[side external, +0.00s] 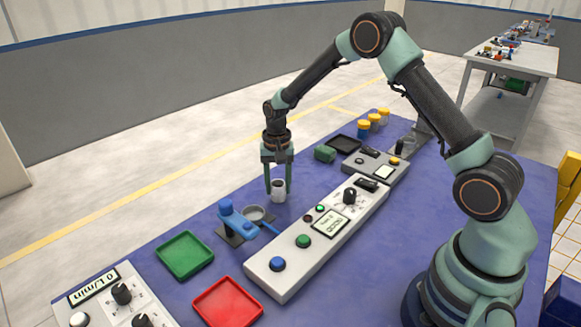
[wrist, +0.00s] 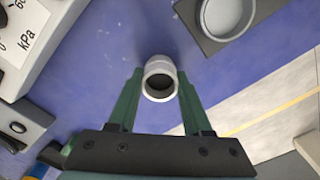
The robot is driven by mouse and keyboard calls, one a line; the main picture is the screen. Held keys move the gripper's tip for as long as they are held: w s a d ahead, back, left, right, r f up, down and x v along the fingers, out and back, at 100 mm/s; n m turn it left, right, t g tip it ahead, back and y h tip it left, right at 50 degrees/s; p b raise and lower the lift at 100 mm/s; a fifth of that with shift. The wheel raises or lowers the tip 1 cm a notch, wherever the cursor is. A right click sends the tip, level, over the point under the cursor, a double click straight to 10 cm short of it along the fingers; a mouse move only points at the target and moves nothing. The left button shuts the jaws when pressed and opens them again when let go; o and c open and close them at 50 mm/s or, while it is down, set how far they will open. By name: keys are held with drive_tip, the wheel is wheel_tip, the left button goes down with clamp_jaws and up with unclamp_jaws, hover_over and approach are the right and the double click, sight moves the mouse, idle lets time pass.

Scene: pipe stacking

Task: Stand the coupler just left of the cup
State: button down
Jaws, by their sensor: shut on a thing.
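The coupler is a short, pale grey hollow cylinder (side external: 278,191), held upright between the fingertips of my gripper (side external: 278,188). In the wrist view the coupler (wrist: 160,66) shows its open dark mouth, with a green finger of my gripper (wrist: 160,92) on each side. I cannot tell whether its base touches the blue table. A round grey cup (side external: 254,213) sits on a dark plate to the left of and nearer than the coupler in the side view. The cup (wrist: 226,14) is partly cut off at the top right of the wrist view.
A blue device (side external: 235,221) stands beside the cup. A long control panel (side external: 330,240) lies to the right. A green tray (side external: 185,255) and a red tray (side external: 227,303) are nearer. A green block (side external: 325,153) and a black tray (side external: 343,143) lie behind. Blue table is bare around the coupler.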

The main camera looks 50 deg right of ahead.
sight(278, 184)
drive_tip(key=shift+c, duration=1.7)
unclamp_jaws()
drive_tip(key=shift+f, duration=0.1)
wheel_tip(278, 184, up, 12)
drive_tip(key=r, duration=0.1)
drive_tip(key=s+a+r+n+t, duration=0.3)
drive_tip(key=s+r+n, duration=0.1)
drive_tip(key=s+r, duration=0.45)
drive_tip(key=s+a+r+n+t, duration=0.1)
drive_tip(key=s+n, duration=0.4)
drive_tip(key=s, duration=0.6)
drive_tip(key=shift+a+r+t, duration=0.4)
drive_tip(key=shift+a+t, duration=0.1)
drive_tip(key=shift+t, duration=0.3)
